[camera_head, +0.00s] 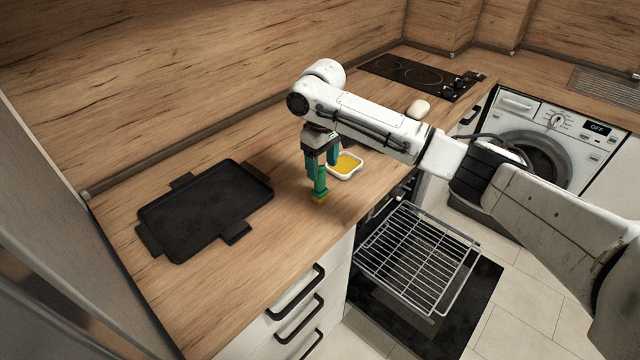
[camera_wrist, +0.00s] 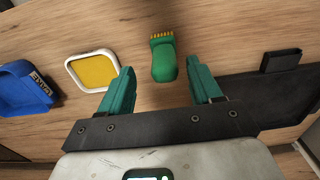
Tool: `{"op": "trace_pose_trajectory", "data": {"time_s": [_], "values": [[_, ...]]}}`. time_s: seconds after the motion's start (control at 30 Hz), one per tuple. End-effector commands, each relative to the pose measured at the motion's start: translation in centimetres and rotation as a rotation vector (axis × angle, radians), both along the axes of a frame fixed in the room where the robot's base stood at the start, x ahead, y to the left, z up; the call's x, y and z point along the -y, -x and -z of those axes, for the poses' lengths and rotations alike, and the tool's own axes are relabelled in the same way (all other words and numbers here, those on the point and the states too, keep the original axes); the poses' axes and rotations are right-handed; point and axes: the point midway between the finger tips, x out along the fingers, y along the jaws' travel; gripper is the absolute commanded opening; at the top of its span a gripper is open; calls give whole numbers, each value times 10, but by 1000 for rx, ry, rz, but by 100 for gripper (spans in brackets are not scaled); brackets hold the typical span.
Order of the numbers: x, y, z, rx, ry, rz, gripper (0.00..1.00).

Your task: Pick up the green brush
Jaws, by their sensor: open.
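The green brush (camera_wrist: 164,62) shows in the wrist view with its yellow bristles at the top of the picture. It lies between and just beyond the fingertips of my gripper (camera_wrist: 158,72), with gaps on both sides. In the head view, my gripper (camera_head: 320,168) points down over the wooden counter, its teal fingers apart. The brush (camera_head: 319,197) shows there below the fingers, with its yellow bristles near the counter's front edge. The fingers hide part of it. I cannot tell how far the fingertips are above the counter.
A black tray (camera_head: 205,212) lies left of my gripper. A white-rimmed yellow dish (camera_head: 345,166) is close on the right. A blue container (camera_wrist: 22,92) stands beyond the dish in the wrist view. An open oven with a pulled-out rack (camera_head: 415,255) is below the counter.

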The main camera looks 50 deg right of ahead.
Motion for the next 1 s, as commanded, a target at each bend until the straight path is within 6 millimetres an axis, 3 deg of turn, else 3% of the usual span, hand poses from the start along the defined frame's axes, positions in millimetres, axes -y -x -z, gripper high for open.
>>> {"op": "trace_pose_trajectory", "data": {"time_s": [0.23,0.5,0.8,1.0], "values": [[-2,-1,17,-2,1,-1,64],[-4,-3,54,0,1,0,64],[-4,-3,60,1,1,-1,64],[-4,-3,60,1,1,-1,46]]}}
